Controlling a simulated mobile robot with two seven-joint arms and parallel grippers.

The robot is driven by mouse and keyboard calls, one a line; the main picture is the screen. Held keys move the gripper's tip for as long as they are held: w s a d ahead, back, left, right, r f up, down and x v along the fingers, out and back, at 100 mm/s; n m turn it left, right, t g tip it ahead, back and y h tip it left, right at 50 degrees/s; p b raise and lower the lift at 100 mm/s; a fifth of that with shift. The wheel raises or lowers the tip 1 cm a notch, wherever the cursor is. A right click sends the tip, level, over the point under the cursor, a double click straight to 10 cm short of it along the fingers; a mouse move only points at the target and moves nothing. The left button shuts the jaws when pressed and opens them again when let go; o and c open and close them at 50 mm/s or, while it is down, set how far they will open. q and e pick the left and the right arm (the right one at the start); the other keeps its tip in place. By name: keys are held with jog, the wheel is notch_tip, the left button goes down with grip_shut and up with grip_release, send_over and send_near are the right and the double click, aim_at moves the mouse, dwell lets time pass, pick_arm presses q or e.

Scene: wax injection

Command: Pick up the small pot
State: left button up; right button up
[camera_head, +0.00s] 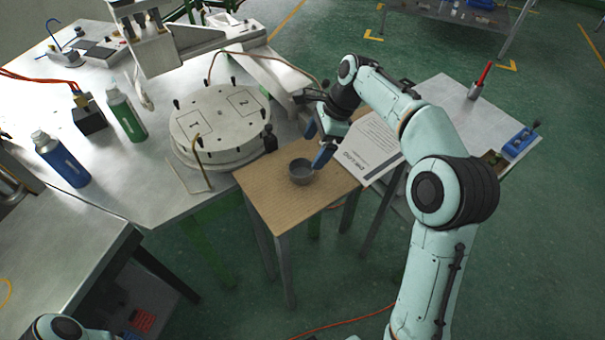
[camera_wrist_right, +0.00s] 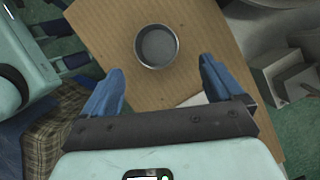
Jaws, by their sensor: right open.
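The small pot (camera_head: 302,171) is a round grey metal cup standing upright on a small wooden-topped table (camera_head: 262,200). In the right wrist view the pot (camera_wrist_right: 157,46) shows from above and looks empty, on the brown board (camera_wrist_right: 110,30). My right gripper (camera_head: 318,142) has blue fingers and is just behind and above the pot. In the wrist view the right gripper (camera_wrist_right: 158,82) is open, and the pot lies ahead of the fingertips, roughly centred between them and not held.
A round plate marked 1 and 2 (camera_head: 220,118) sits left of the pot on the metal table (camera_head: 155,195). A printed sheet (camera_head: 367,150) lies right of the pot. A green bottle (camera_head: 126,115) and a blue bottle (camera_head: 60,160) stand far left. The wooden top's front is clear.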

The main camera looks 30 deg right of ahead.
aim_at(301, 168)
jog(key=x, duration=0.3)
jog(key=shift+f, duration=0.1)
jog(key=x, duration=0.2)
jog(key=b+x, duration=0.1)
jog(key=x, duration=0.1)
jog(key=shift+s+a, duration=0.15)
jog(key=shift+a, duration=0.25)
jog(key=shift+a+f, duration=0.2)
jog(key=shift+f, duration=0.3)
jog(key=c, duration=1.1)
